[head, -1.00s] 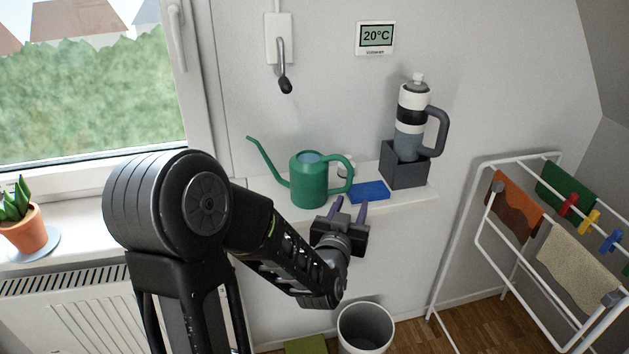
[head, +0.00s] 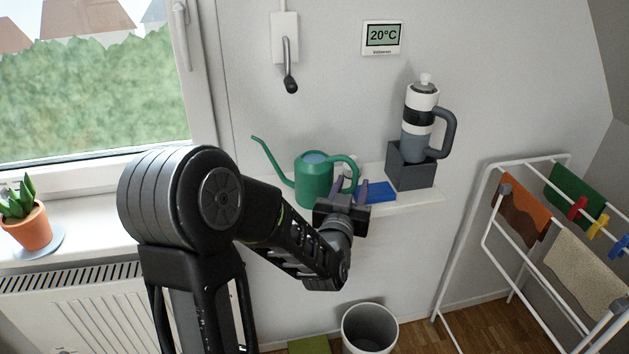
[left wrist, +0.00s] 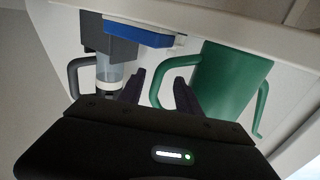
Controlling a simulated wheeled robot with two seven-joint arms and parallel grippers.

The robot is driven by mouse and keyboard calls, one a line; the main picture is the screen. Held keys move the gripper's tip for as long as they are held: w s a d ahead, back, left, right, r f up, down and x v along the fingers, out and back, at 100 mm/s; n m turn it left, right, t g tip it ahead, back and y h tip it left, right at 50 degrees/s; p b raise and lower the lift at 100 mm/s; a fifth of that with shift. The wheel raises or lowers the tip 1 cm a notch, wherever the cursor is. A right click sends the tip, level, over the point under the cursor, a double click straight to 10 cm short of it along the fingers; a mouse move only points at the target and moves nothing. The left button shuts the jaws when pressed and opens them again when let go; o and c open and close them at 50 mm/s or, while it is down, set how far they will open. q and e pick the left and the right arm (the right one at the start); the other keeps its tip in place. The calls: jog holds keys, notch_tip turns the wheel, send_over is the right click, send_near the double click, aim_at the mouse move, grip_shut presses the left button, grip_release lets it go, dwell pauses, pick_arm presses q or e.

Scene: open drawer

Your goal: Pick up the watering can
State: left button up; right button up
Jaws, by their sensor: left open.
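The green watering can (head: 313,182) stands upright on the white wall shelf, its spout to the left and its handle (head: 352,166) to the right. My left gripper (head: 347,188) is open at the shelf's front edge, at the handle side of the can. In the left wrist view the two dark fingers (left wrist: 158,90) point toward the can's handle (left wrist: 158,78), which shows between them. The can's body (left wrist: 228,75) is to the right there. Whether the fingers touch the handle I cannot tell. My right gripper is not in view.
A blue sponge-like block (head: 377,191) lies right of the gripper. A bottle with a handle (head: 419,125) stands in a dark grey box (head: 410,170) farther right. A bin (head: 369,328) is below, a drying rack (head: 480,200) at right, a potted plant (head: 32,226) at left.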

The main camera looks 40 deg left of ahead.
pick_arm(q)
jog(key=shift+p+x, duration=0.7)
jog(key=shift+x, duration=1.85)
jog(key=shift+w+d, duration=0.1)
grip_shut()
jog(key=shift+r, duration=0.15)
